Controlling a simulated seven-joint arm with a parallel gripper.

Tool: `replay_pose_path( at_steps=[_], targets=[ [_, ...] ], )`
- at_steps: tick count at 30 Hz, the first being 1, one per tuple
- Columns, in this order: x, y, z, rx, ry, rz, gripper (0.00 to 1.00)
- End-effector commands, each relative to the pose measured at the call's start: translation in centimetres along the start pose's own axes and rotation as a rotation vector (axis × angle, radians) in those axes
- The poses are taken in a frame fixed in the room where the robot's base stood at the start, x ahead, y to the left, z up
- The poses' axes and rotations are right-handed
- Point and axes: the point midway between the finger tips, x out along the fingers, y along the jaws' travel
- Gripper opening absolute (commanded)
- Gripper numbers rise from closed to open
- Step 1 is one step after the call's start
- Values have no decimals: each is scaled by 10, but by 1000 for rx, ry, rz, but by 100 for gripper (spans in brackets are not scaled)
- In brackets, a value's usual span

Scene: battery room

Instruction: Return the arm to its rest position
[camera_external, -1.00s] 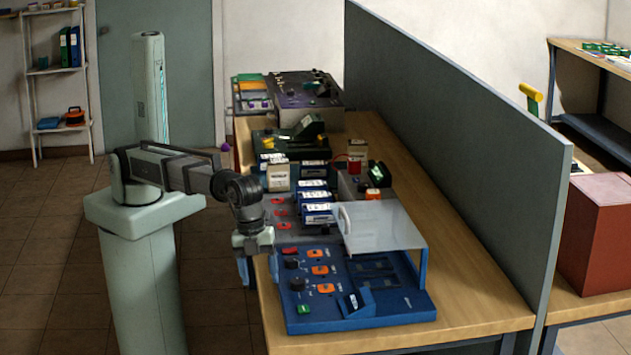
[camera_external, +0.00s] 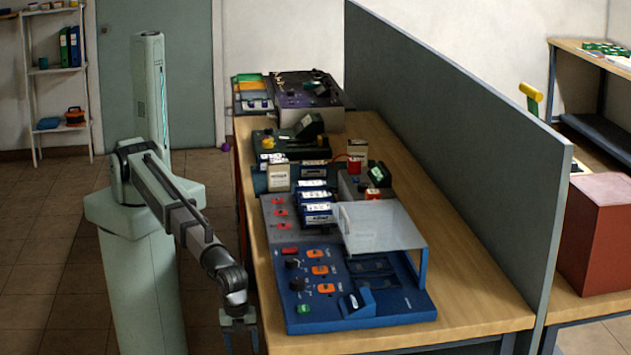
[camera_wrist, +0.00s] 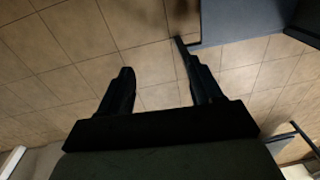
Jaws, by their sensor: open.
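My gripper (camera_external: 240,340) hangs low off the near left side of the workbench in the external view, apart from everything on it. In the wrist view my gripper (camera_wrist: 163,88) shows two dark fingers spread apart with nothing between them. Tiled floor (camera_wrist: 75,45) shows beyond the fingers. The fingertips are partly cut off or unclear in the external view.
The wooden workbench (camera_external: 470,300) carries a blue device (camera_external: 330,322) with a clear cover (camera_external: 380,228), batteries (camera_external: 317,213) and other devices. A grey partition (camera_external: 470,130) runs along its right side. The floor (camera_external: 45,270) to the left is clear.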

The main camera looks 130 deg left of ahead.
Motion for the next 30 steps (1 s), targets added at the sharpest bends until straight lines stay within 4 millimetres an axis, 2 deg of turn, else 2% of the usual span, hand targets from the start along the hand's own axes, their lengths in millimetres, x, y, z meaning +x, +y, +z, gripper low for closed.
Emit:
replay_pose_path(
  at_steps=[1,6,15,21,30],
  targets=[
    [16,2,19,-26,-23,13,65],
    [62,9,74,-121,-93,51,65],
    [130,33,174,-290,-221,116,65],
    [164,58,241,-402,-308,156,65],
    [199,107,338,-568,-441,214,65]
  ],
)
